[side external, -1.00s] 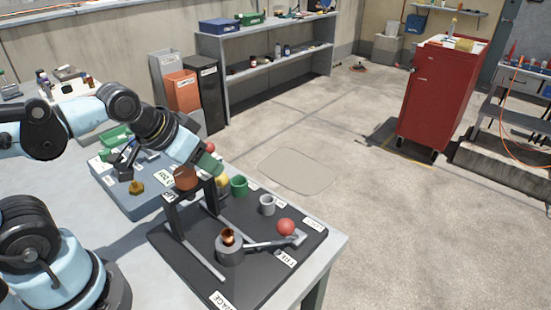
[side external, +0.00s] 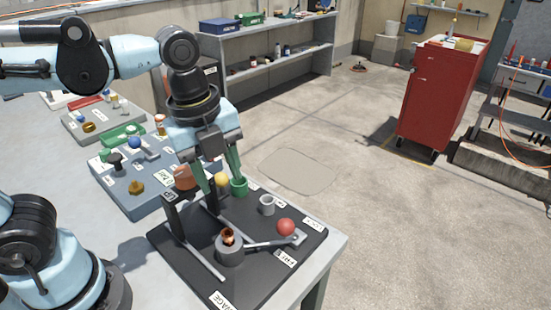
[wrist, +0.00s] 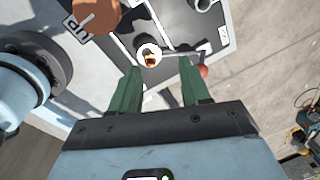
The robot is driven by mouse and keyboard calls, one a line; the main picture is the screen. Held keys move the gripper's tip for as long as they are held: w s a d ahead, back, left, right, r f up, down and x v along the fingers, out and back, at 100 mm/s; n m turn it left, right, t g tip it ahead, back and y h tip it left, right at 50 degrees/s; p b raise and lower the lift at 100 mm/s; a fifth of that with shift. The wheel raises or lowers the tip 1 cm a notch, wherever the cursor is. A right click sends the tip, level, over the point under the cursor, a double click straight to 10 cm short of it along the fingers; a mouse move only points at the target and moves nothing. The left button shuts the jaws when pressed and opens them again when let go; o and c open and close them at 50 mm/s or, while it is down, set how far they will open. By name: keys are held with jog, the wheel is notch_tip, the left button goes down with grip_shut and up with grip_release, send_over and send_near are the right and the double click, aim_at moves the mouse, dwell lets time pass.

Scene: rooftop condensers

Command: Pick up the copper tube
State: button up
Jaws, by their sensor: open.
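The copper tube (side external: 228,237) is a small shiny copper piece standing in a grey round holder (side external: 230,254) on the black mat (side external: 205,284). Its lower part is hidden by the holder. In the wrist view the copper tube (wrist: 151,60) shows inside the pale ring of the holder, in line with the gap between my fingertips. My gripper (side external: 219,182) points down with green fingers apart and nothing between them. In the side view it is above and behind the tube. The wrist view also shows my gripper (wrist: 160,68) open.
A dark upright bracket (side external: 171,213) and a brown cylinder (side external: 184,179) stand left of the gripper. A blue-grey tray (side external: 135,200) lies further left.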

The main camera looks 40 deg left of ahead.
jog(key=s+d+r+m+g, duration=0.1)
jog(key=d+m, duration=0.1)
jog(key=m, duration=0.4)
send_over(227, 233)
jog(key=shift+g, duration=0.3)
jog(key=f, duration=0.6)
jog(key=shift+w+a+f, duration=0.2)
jog(key=shift+w+f, duration=0.05)
jog(key=shift+s+d+f, duration=0.1)
jog(key=shift+f, duration=1.2)
jog(key=shift+s+d+f, duration=0.1)
jog(key=shift+f, duration=1.2)
jog(key=shift+c, duration=0.3)
grip_shut()
